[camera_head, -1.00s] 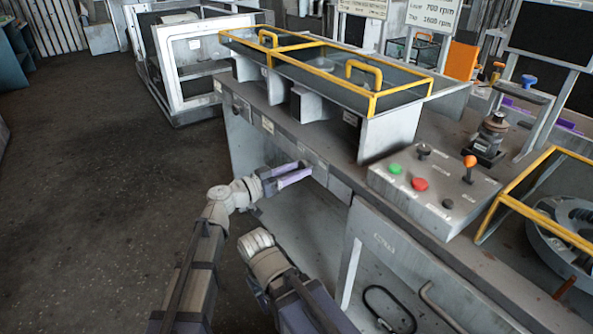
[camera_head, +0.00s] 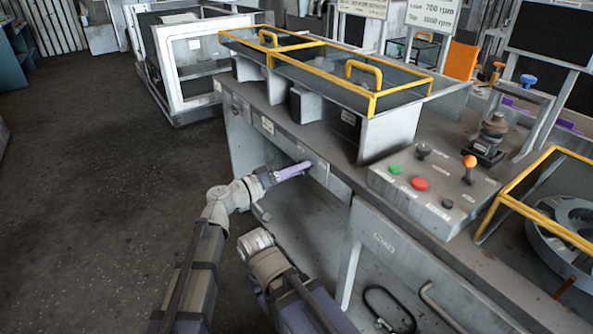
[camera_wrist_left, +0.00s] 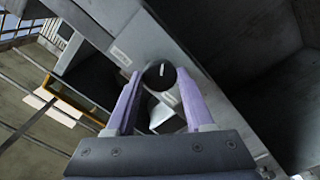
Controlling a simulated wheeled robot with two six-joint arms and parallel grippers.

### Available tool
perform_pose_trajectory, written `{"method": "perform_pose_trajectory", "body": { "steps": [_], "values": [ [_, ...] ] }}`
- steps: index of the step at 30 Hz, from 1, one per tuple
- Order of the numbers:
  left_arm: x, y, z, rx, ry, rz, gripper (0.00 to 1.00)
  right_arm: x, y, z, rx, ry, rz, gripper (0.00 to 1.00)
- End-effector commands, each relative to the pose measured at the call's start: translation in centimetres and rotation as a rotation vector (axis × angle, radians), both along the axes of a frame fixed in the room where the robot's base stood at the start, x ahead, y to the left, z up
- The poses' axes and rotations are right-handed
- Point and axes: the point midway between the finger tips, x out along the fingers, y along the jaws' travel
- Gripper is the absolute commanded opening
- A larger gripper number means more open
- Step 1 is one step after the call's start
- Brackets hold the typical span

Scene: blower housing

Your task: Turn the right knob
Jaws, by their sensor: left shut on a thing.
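A round black knob (camera_wrist_left: 161,74) with a white pointer mark sits on the grey front face of the bench, seen in the left wrist view. My left gripper (camera_wrist_left: 159,78) has its two purple fingers on either side of the knob, shut on it near the tips. In the head view my left gripper (camera_head: 305,167) reaches the bench's front panel. There its fingers line up one behind the other, and the knob is hidden by them. My right arm shows at the bottom of the head view, but its gripper is out of frame.
A control panel with a green button (camera_head: 395,168), a red button (camera_head: 419,184) and an orange-topped lever (camera_head: 469,168) is to the right. Yellow-framed covers (camera_head: 375,95) stand on the bench. Open floor (camera_head: 110,200) lies to the left.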

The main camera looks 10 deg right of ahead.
Motion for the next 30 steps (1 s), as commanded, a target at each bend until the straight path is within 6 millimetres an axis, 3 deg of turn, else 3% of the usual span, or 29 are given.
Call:
{"method": "perform_pose_trajectory", "body": {
  "steps": [30],
  "values": [
    [0.0,0.04,0.0,-0.319,0.879,0.001,0.0,0.0,0.0,0.02,0.0,0.0,0.0,0.5]
  ]
}}
